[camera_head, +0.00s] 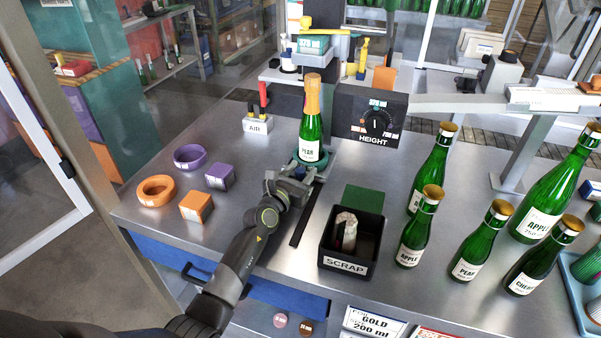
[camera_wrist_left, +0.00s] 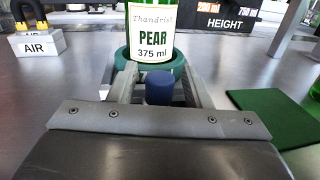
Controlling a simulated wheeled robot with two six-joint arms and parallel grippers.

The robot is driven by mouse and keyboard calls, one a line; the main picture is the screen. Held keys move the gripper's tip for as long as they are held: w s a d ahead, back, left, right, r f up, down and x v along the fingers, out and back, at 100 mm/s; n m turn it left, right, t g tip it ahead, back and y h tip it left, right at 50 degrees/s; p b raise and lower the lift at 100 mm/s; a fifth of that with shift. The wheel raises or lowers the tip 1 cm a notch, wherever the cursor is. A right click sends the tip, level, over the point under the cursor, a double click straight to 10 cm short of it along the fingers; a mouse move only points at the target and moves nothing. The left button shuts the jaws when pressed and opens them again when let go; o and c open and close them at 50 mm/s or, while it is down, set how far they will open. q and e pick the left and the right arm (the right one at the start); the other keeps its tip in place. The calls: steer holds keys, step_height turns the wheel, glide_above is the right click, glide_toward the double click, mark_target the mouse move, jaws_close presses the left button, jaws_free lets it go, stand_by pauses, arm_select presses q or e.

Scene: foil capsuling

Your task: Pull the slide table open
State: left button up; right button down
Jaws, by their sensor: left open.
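The slide table (camera_wrist_left: 180,58) shows as a green round seat under a green bottle labelled PEAR 375 ml (camera_head: 311,130), beneath the capsuling machine's head. The bottle stands upright with a gold-orange capsule on its neck. A dark slot (camera_head: 304,218) runs from the seat toward the front of the bench. My left gripper (camera_head: 299,174) is low at the front of the seat. In the left wrist view its fingers (camera_wrist_left: 160,82) are open on both sides of a blue knob (camera_wrist_left: 160,90). Whether they touch the knob cannot be told. My right gripper is not in view.
A black SCRAP bin (camera_head: 345,267) and a green mat (camera_head: 363,198) lie right of the slot. Several green bottles (camera_head: 412,232) stand further right. Orange and purple rings (camera_head: 156,190) and blocks lie left. An AIR block (camera_head: 257,125) and HEIGHT dial (camera_head: 376,122) flank the machine.

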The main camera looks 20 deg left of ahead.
arm_select(q)
jaws_close()
steer(key=shift+s, duration=0.1)
